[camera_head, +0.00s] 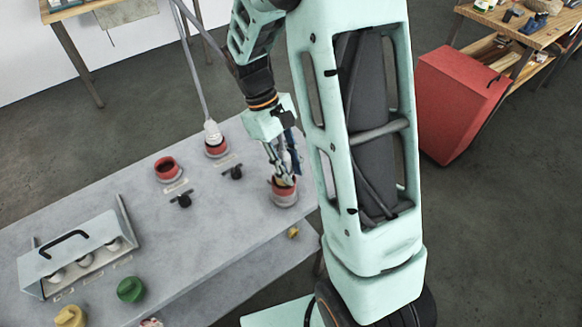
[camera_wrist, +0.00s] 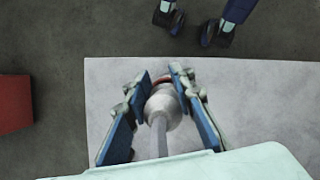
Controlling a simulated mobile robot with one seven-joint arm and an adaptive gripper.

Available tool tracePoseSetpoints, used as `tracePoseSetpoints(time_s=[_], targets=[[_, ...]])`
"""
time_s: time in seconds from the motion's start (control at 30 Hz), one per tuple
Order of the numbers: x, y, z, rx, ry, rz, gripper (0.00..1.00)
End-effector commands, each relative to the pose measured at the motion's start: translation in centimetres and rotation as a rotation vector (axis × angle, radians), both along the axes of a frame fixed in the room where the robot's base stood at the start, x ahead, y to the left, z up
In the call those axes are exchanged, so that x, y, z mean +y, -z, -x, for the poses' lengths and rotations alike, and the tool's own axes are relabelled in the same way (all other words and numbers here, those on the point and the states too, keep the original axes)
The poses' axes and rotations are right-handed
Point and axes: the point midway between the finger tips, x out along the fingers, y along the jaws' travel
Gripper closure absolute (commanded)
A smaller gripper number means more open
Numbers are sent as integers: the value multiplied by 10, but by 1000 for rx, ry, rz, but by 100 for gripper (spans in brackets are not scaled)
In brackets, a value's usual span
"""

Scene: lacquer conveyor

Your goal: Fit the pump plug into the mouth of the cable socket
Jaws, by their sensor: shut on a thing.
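My gripper (camera_head: 284,168) points down at the right end of the grey table. Its fingers (camera_wrist: 160,100) are shut on a pale grey rounded plug (camera_wrist: 163,106), taken to be the pump plug, with a rod-like tail running toward the camera. A red-rimmed socket with a grey base (camera_head: 285,198) is directly below the gripper, taken to be the cable socket. In the wrist view, a red arc of its rim (camera_wrist: 161,79) shows just beyond the plug. The fingers hide the contact, so I cannot tell how deep the plug sits.
An empty red-rimmed socket (camera_head: 167,168) stands to the left. Another socket (camera_head: 216,150) holds a white plug (camera_head: 212,132) with a cable. Small black parts (camera_head: 182,201), a handled rack (camera_head: 78,255), a green knob (camera_head: 131,290) and a yellow knob (camera_head: 69,316) occupy the table.

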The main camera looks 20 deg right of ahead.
Motion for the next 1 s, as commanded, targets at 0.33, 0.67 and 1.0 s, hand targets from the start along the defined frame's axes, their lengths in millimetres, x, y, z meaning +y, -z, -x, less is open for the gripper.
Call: tracePoseSetpoints(time_s=[0.33,0.67,1.0], targets=[[0,10,0,1,0,1,100],[0,18,0,1,0,1,100],[0,27,0,0,0,0,100]])
